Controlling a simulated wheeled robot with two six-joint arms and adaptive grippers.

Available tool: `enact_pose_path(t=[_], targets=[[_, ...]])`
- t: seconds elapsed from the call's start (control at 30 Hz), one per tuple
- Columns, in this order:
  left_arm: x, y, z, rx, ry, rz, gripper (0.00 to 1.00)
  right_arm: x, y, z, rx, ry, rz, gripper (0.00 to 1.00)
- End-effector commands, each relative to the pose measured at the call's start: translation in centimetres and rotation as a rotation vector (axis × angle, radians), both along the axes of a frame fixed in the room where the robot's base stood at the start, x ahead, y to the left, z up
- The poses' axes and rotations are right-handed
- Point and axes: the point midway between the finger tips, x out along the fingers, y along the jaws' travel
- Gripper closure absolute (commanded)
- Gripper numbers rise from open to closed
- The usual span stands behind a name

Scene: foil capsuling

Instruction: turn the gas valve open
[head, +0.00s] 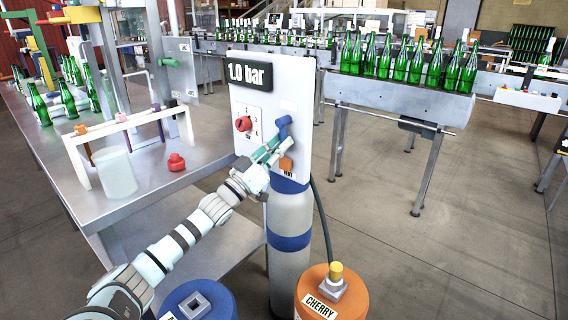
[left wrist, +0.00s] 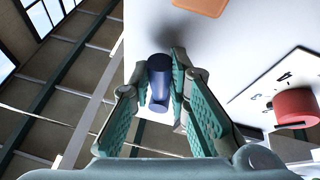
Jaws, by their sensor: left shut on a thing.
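A blue valve handle (head: 284,127) sticks out of the white gas panel (head: 270,80), below the "1.0 bar" display (head: 249,73). My left gripper (head: 278,143) reaches up to this handle and is shut on it. In the left wrist view the blue handle (left wrist: 159,82) lies between the two green-padded fingers (left wrist: 163,88). A red knob (head: 243,124) sits on a marked plate left of the handle; it also shows in the left wrist view (left wrist: 296,107). An orange part (head: 286,164) sits below the handle. My right gripper is not in view.
A grey cylinder (head: 290,215) with blue bands stands under the panel. A blue drum (head: 215,290) and an orange "CHERRY" drum (head: 320,300) stand in front. A steel table (head: 90,190) is at left. A conveyor (head: 400,95) carries green bottles behind. Open floor lies at right.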

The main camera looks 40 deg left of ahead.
Motion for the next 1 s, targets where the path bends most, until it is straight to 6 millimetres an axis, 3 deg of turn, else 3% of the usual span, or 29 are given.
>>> enact_pose_path(t=[0.03,0.2,0.5,0.93,0.97,1.0], targets=[[0.0,0.2,-0.5,0.034,0.002,0.002,1.00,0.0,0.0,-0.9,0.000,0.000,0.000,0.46],[0.0,0.7,-0.2,0.128,0.004,0.001,1.00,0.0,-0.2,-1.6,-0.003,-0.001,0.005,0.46],[0.0,1.2,-0.1,0.207,0.006,0.001,1.00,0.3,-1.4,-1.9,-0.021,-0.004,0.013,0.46],[0.0,1.2,0.0,0.216,0.006,0.001,1.00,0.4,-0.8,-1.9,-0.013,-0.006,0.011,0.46],[0.0,1.2,0.0,0.216,0.006,0.001,0.79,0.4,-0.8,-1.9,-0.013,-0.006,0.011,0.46],[0.0,1.2,0.0,0.215,0.006,0.001,0.72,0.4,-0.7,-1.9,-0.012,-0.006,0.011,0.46]])
